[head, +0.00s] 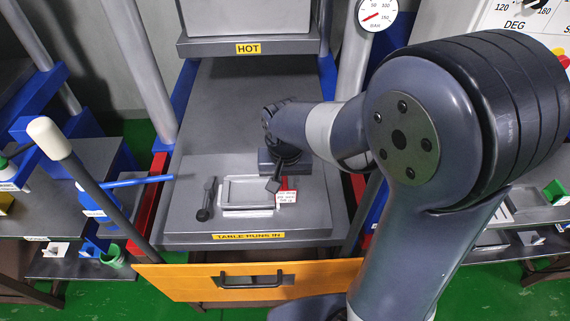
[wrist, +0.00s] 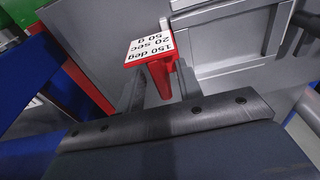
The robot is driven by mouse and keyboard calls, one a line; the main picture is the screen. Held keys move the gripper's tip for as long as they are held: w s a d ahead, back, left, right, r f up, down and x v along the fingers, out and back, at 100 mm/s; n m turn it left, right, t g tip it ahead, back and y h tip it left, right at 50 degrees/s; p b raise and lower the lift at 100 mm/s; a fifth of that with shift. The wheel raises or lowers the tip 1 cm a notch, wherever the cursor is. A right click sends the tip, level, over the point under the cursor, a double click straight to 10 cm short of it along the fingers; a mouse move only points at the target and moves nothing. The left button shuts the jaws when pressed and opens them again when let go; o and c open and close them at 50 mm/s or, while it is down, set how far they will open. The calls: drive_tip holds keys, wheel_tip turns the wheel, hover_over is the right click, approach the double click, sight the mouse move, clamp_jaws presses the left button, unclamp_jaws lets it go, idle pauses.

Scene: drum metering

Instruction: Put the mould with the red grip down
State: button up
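The mould with the red grip is a shallow, pale grey rectangular tray (head: 248,209) lying flat on the dark press table; it also shows in the wrist view (wrist: 238,45). Its red grip (wrist: 160,76) sticks out from the mould's side and carries a white label (wrist: 152,45) reading 150 deg, 20 sec, 50 g. My gripper (wrist: 162,92) has its two dark fingers apart on either side of the grip. A narrow gap shows between the grip and the right finger. In the head view my gripper (head: 274,185) is at the mould's right side, partly hiding the grip.
The grey table (head: 215,130) runs back under the HOT platen (head: 250,46). A dark ball-ended handle (head: 207,198) lies left of the mould. An orange drawer front (head: 190,279) is below the table edge. Steel columns stand at both sides.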

wheel_tip(320, 180, up, 11)
drive_tip(key=s, duration=0.1)
drive_tip(key=shift+s+r, duration=0.15)
drive_tip(key=shift+s, duration=0.05)
drive_tip(key=f, duration=0.4)
drive_tip(key=w+f, duration=0.1)
drive_tip(key=f, duration=0.7)
drive_tip(key=shift+w, duration=0.25)
drive_tip(key=shift+r, duration=1.55)
